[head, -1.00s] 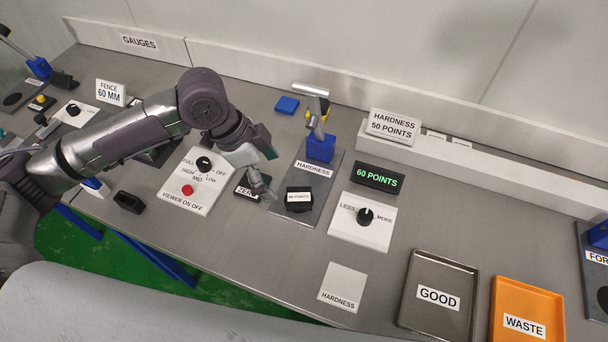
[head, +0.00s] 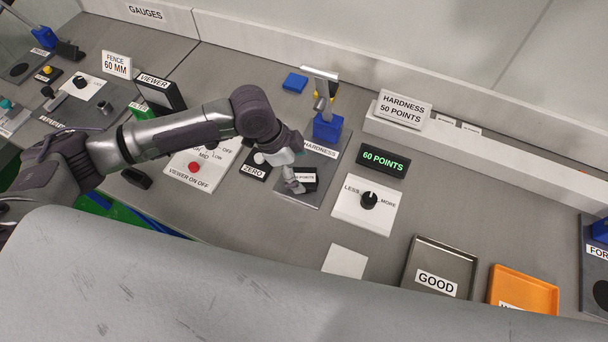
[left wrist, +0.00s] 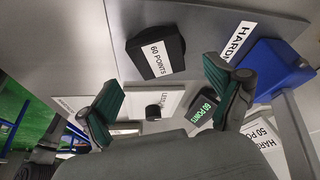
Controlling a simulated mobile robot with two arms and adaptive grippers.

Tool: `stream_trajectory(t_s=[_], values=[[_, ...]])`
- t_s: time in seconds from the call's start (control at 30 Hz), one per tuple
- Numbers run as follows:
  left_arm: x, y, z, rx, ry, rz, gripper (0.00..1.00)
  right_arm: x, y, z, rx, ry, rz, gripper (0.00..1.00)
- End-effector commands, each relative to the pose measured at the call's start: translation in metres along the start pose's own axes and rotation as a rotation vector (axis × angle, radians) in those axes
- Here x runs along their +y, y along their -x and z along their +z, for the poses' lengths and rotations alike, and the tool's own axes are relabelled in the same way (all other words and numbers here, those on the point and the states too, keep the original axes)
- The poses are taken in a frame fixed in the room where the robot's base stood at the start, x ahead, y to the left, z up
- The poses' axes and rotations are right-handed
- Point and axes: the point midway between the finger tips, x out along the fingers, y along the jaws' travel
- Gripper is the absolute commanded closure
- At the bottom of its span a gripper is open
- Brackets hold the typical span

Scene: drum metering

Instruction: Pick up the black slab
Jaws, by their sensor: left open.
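The black slab, with a white 60 POINTS label (head: 310,181), lies on the grey HARDNESS plate (head: 311,149). In the left wrist view the slab (left wrist: 158,48) shows whole, lying beyond the fingertips and apart from them. My left gripper (head: 291,175) is at the slab's left side in the head view and partly covers it. In the left wrist view the left gripper (left wrist: 160,85) is open, with nothing between its green-padded fingers. My right gripper is not in view.
A blue block with a metal post (head: 327,126) stands at the back of the plate. A 60 POINTS display (head: 383,163) and a LESS/MORE dial panel (head: 366,204) are to the right. A ZERO button panel (head: 254,168) is at left. GOOD (head: 447,245) and WASTE (head: 537,283) trays are front right.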

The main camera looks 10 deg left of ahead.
Motion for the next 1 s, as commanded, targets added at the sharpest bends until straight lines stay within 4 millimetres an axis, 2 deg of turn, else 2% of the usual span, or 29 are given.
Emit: stream_trajectory(t_s=[0.03, 0.2, 0.47, 0.83, 0.87, 1.0], values=[[0.001, -0.005, -0.001, -0.001, 0.002, 0.003, 0.08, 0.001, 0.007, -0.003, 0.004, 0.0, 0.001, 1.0], [0.001, -0.026, 0.0, 0.0, 0.0, 0.001, 0.08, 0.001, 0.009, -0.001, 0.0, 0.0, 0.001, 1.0], [0.0, -0.029, 0.0, 0.0, -0.001, -0.001, 0.08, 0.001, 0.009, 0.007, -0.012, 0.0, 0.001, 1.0], [0.0, -0.029, 0.0, 0.0, 0.0, -0.001, 0.7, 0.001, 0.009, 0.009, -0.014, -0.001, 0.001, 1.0], [0.0, -0.029, 0.0, 0.0, 0.0, -0.001, 0.73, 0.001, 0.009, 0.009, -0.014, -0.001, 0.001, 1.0], [0.0, -0.029, 0.0, 0.0, 0.0, -0.001, 0.73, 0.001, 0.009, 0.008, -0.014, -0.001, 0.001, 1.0]])
